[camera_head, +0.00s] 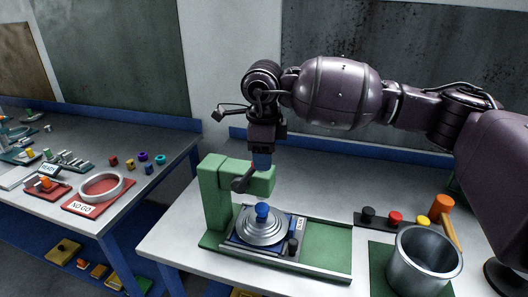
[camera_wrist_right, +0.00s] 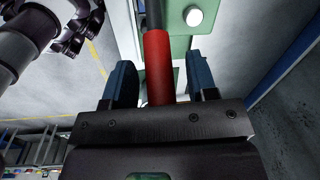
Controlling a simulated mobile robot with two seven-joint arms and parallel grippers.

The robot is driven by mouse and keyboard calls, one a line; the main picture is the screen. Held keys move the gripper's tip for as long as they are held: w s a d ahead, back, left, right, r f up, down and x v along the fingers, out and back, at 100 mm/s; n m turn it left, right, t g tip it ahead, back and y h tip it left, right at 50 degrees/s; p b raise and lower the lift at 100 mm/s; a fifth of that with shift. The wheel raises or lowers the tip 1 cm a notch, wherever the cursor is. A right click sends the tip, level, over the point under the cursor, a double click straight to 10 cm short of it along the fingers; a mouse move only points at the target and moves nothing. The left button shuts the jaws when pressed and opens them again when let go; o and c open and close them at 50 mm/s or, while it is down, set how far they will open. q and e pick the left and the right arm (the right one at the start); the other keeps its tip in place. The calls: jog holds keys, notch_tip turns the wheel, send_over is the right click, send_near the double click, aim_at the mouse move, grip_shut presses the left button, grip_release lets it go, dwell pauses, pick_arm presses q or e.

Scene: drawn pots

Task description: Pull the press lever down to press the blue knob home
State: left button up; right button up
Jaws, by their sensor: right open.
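The green press (camera_head: 217,195) stands on the right-hand bench, its head reaching out over a round, stepped metal lid. The blue knob (camera_head: 262,212) sits upright on top of the lid (camera_head: 262,231), below the press head. My right gripper (camera_head: 262,160) is at the press head, pointing down. In the right wrist view, the red grip of the press lever (camera_wrist_right: 157,65) lies between its two blue fingers (camera_wrist_right: 160,80), with a gap visible on the right side. The gripper is open. In the head view the gripper hides the red grip. My left gripper is not in view.
A small black knob (camera_head: 293,246) stands beside the lid on the green-based fixture (camera_head: 325,249). To the right are a metal pot (camera_head: 424,262), an orange mallet (camera_head: 443,204) and several small coloured knobs. A second bench at left holds a red NO GO tray (camera_head: 82,208).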

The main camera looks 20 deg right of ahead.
jog(key=shift+f, duration=0.3)
grip_shut()
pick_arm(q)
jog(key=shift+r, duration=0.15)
